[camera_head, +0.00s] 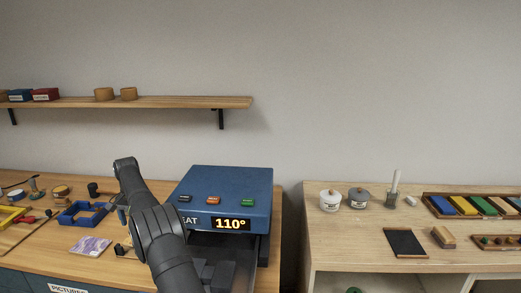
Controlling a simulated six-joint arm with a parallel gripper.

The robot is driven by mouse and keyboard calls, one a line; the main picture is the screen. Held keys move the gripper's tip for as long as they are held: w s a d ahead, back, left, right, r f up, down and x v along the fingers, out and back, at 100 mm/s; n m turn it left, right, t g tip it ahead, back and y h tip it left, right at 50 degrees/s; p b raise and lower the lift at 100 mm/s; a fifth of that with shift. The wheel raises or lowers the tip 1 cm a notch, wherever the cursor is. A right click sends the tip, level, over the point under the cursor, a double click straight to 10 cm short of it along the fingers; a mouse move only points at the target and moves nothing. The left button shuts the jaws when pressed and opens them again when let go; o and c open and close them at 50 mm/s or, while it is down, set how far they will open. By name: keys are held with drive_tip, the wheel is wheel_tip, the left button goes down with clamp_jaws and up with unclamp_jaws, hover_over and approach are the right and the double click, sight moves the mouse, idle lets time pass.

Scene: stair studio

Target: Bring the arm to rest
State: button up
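My dark grey arm rises from the bottom of the picture, left of the middle, and bends at its top over the left workbench (53,263). It stands in front of the left side of a blue heat machine (225,181). Small dark parts show just left of the arm, below its top bend. I cannot make out the fingers of my gripper there, nor whether it holds anything.
The machine's display (231,224) reads 110°. A blue frame (82,213), a purple patterned sheet (90,245) and small tools lie left of the arm. A gap separates the right bench (335,238), with pots and colored blocks. A shelf (180,102) hangs behind.

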drive_tip(key=shift+f, duration=1.85)
wheel_tip(320, 180, up, 8)
drive_tip(key=shift+f, duration=0.15)
wheel_tip(320, 180, down, 7)
drive_tip(key=shift+f, duration=0.1)
wheel_tip(320, 180, up, 9)
drive_tip(key=s+d+r+m, duration=0.3)
drive_tip(key=s+d+r, duration=0.3)
drive_tip(key=s+r, duration=0.4)
drive_tip(key=shift+s+d+m, duration=0.25)
drive_tip(key=shift+d+m, duration=0.05)
drive_tip(key=shift+d, duration=0.1)
drive_tip(key=shift+c, duration=0.4)
